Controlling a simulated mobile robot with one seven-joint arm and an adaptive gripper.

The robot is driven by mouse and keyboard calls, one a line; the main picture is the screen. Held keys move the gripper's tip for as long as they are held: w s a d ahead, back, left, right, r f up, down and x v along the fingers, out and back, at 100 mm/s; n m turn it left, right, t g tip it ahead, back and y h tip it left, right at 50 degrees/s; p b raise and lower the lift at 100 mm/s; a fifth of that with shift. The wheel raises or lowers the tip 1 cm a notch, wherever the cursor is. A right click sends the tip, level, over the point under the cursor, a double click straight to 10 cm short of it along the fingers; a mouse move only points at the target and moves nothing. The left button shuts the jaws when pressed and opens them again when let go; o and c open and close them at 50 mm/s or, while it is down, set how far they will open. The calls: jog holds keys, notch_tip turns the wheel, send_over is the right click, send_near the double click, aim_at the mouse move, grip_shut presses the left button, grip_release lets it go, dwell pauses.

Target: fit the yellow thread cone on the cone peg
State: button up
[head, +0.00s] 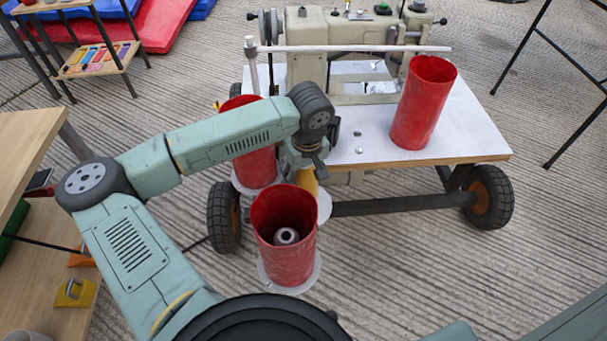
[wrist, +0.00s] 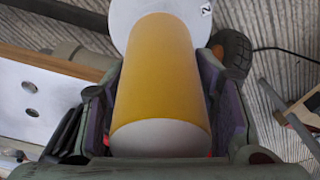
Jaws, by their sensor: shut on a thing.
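The yellow thread cone (wrist: 160,75) lies between the fingers of my gripper (wrist: 163,85), which are shut on it. In the head view my gripper (head: 308,163) hides most of the cone, and a small yellow part (head: 309,184) shows below it. The cone's far end is over a white disc (head: 324,207), which also shows in the wrist view (wrist: 133,12) with a black mark. I cannot tell whether the cone touches the disc. No bare peg shows there; the cone and gripper hide the disc's middle.
A red tube (head: 284,262) stands close in front on a disc, with a grey, holed top (head: 287,236) inside. Another red tube (head: 254,168) stands behind my arm. A third (head: 424,105) is on the white-topped cart (head: 470,130), near a sewing machine (head: 306,50).

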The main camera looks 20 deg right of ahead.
jog(key=shift+f+b, duration=2.45)
jog(key=shift+b, duration=0.2)
dwell(0.3)
jog(key=o, duration=1.4)
jog(key=shift+o, duration=0.2)
jog(key=r, duration=0.4)
jog(key=s+r, duration=0.1)
jog(key=r, duration=0.7)
jog(key=shift+s, duration=0.2)
